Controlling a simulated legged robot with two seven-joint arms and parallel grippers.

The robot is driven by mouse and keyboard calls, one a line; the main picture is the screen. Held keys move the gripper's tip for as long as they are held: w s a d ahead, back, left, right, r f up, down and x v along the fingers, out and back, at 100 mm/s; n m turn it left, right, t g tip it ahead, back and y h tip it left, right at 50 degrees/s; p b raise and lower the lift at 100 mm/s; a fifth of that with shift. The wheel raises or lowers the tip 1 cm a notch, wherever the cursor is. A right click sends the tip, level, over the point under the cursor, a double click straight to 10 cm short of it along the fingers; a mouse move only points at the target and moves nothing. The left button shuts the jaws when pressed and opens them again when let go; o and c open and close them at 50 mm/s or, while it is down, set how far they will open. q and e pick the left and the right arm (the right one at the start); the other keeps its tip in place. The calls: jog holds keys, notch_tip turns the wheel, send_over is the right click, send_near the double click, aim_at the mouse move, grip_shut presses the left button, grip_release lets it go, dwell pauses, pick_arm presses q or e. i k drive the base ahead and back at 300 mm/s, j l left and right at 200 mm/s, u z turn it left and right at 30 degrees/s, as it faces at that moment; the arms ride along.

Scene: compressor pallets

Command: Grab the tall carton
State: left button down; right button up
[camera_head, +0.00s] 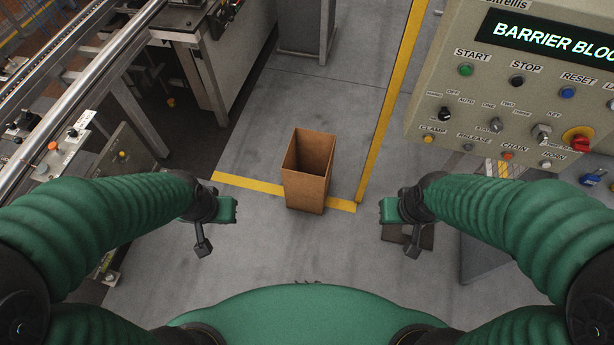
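The tall carton (305,188) is an open-topped brown cardboard box. It stands upright on the grey floor in the middle of the view, and its inside looks empty from here. My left gripper (216,226) is to the left of the carton, with a clear gap between them. My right gripper (400,224) is to the right of the carton, also apart from it. Neither gripper touches the carton or holds anything that I can see. The spread of their fingers is not clear from this angle.
Yellow floor lines (247,184) meet near the carton. A control panel (520,85) with buttons and a "BARRIER BLOC" display stands at the right. A conveyor with metal rails (75,75) and machinery fill the left. The floor behind the carton is clear.

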aim_at(307, 165)
jog(key=i+l+u, duration=0.1)
jog(key=i, duration=0.4)
jog(key=i+l+u, duration=0.1)
jog(key=i, duration=0.35)
jog(key=i+l+u, duration=0.1)
jog(key=i+l, duration=0.2)
jog(key=i, duration=0.15)
